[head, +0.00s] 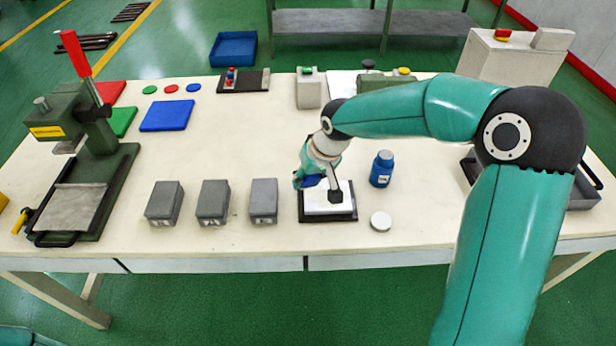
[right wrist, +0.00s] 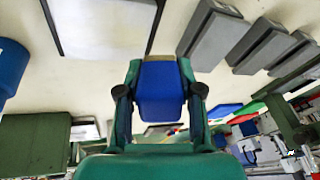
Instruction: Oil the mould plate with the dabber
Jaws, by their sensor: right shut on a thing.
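The mould plate (head: 313,208) is a pale flat plate in a dark frame near the table's front edge. It also shows at the top of the right wrist view (right wrist: 105,28). My right gripper (head: 309,180) is over the plate's left back part and is shut on the blue dabber (head: 310,181). In the right wrist view the dabber (right wrist: 160,92) sits between both fingers, with a thin tan strip at its far end. I cannot tell whether the dabber touches the plate. My left gripper is not in view.
A blue bottle (head: 382,168) and a white disc (head: 380,222) are right of the plate. Several grey blocks (head: 263,201) stand left of it. A green press (head: 90,160) with a red lever is at far left. The table's middle (head: 240,145) is clear.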

